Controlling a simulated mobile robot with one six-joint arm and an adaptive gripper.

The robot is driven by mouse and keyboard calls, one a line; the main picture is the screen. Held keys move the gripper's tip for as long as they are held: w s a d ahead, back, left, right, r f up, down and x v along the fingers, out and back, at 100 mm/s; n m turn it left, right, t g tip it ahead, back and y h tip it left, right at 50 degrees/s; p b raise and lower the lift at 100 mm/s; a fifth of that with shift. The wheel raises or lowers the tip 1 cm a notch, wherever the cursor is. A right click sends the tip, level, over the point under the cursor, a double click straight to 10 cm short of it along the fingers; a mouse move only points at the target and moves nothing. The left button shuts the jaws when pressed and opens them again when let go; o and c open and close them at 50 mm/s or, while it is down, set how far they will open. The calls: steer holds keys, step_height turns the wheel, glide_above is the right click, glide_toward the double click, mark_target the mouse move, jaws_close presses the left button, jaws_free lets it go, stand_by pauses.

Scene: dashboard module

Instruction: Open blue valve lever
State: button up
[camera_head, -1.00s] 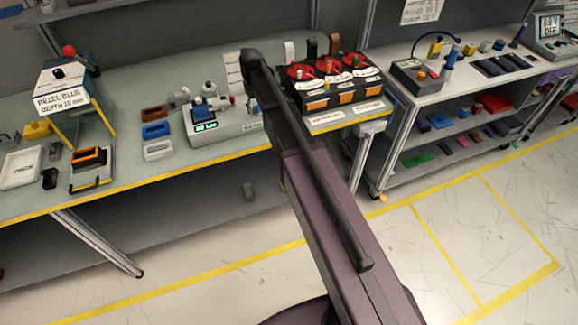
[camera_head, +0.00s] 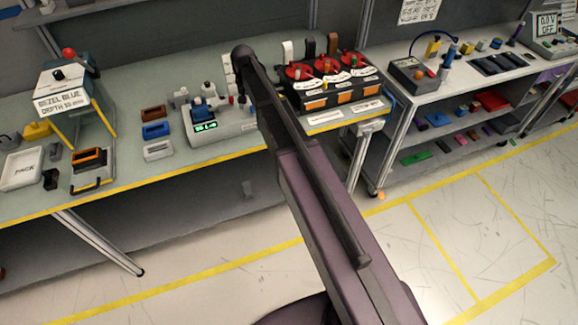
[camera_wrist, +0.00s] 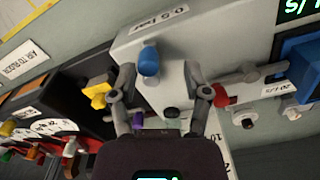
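In the wrist view, a blue lever or knob (camera_wrist: 149,61) stands on a light grey box (camera_wrist: 190,42) whose label appears to read "0.5 bar". My gripper (camera_wrist: 158,74) is open, with one finger to each side of the blue lever. The fingertips look close to the box's face; I cannot tell whether they touch anything. In the head view my arm hides my gripper and the blue lever.
In the wrist view, a yellow part (camera_wrist: 97,93) is near the left finger and a red knob (camera_wrist: 221,94) near the right finger. A blue fixture (camera_wrist: 302,62) is at far right. In the head view, a black module with red discs (camera_head: 327,72) stands right of my arm.

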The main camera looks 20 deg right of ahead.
steer(key=shift+r+p, duration=5.95)
steer(key=shift+r, duration=0.3)
steer(key=s+d+f+n+b, duration=0.1)
steer(key=s+d+f+b, duration=0.1)
steer(key=s+f+b, duration=0.4)
steer(key=s+d+f+n+b, duration=0.1)
steer(key=s+f+b, duration=0.4)
steer(key=s, duration=0.7)
steer(key=s+d+f+b, duration=0.3)
steer(key=s+f+b, duration=0.3)
steer(key=s, duration=0.4)
steer(key=shift+d+f+n+b, duration=0.25)
steer(key=shift+f+n+b, duration=0.05)
steer(key=shift+n+b, duration=0.1)
steer(key=shift+a, duration=0.1)
